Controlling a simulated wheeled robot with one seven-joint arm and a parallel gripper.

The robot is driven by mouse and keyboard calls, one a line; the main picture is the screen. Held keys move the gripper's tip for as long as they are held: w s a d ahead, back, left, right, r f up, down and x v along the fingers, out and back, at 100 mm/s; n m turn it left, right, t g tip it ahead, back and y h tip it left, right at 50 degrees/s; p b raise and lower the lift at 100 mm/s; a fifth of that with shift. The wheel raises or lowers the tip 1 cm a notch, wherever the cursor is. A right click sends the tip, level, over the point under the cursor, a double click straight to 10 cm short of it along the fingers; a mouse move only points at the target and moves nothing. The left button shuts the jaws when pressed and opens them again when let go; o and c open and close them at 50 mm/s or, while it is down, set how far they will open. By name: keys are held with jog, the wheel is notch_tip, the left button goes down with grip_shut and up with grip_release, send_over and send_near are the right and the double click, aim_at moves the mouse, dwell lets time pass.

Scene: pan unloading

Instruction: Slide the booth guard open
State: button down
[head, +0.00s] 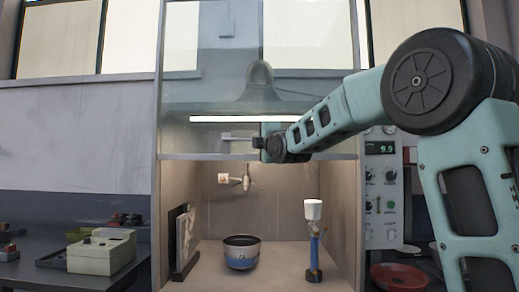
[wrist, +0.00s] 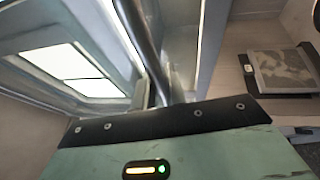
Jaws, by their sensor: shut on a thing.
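The booth guard (head: 205,95) is a clear glass panel across the upper front of the booth in the head view. Its lower edge hangs around mid-height, with an open gap beneath it. A short pale horizontal handle (head: 233,138) sits low on the guard. My gripper (head: 258,143) reaches in from the right and is shut on the handle; its closed tips are small and dark here. In the wrist view a dark metal bar (wrist: 140,40) runs up from just beyond my gripper's body; the grip itself is not clear there.
Inside the booth stand a pan (head: 241,252), a spray gun on a blue stand (head: 313,245) and an upright panel rack (head: 184,243). A control box (head: 382,190) is at the right, and a red dish (head: 398,277) lies below it. A green-grey box (head: 102,251) sits left.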

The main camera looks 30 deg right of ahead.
jog(key=shift+r, duration=0.3)
jog(key=c, duration=1.5)
grip_release()
jog(key=shift+o, duration=0.2)
jog(key=p+v, duration=0.2)
jog(key=v, duration=1.5)
jog(key=shift+s+p, duration=0.25)
jog(key=shift+p, duration=0.15)
jog(key=shift+f, duration=0.15)
